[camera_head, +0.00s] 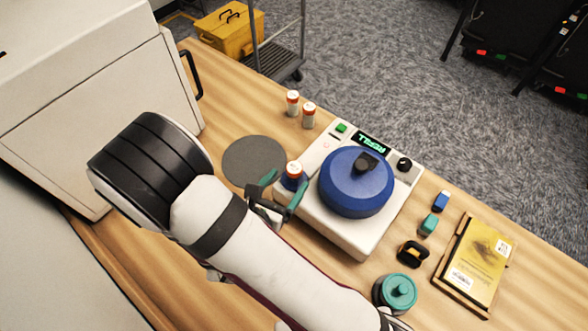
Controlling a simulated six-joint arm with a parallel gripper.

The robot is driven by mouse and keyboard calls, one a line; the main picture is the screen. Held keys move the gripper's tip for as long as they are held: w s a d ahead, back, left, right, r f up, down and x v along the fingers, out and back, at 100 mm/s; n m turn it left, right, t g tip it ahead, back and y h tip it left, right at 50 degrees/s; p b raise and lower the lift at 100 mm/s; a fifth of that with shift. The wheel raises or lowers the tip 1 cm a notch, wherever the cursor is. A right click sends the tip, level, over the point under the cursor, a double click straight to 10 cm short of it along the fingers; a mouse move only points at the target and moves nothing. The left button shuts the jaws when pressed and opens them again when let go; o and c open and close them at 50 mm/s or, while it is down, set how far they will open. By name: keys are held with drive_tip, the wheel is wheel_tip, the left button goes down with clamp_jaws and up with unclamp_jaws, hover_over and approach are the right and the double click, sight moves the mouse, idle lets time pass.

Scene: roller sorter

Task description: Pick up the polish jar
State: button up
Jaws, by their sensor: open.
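Which item is the polish jar is not marked. A round teal-lidded container (398,291) stands at the front right. My gripper (283,188) is open, its teal fingers close to the third jar's holder. Whether they touch it cannot be told. Nothing is seen held in the fingers.
A yellow book (475,265), a black ring-like item (412,252) and small blue (441,201) and teal (429,224) items lie right.

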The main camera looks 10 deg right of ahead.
sight(291, 179)
drive_tip(key=x, duration=0.4)
drive_tip(key=shift+w+d+f, duration=0.15)
drive_tip(key=shift+w+d, duration=0.05)
drive_tip(key=shift+d, duration=0.05)
clamp_jaws()
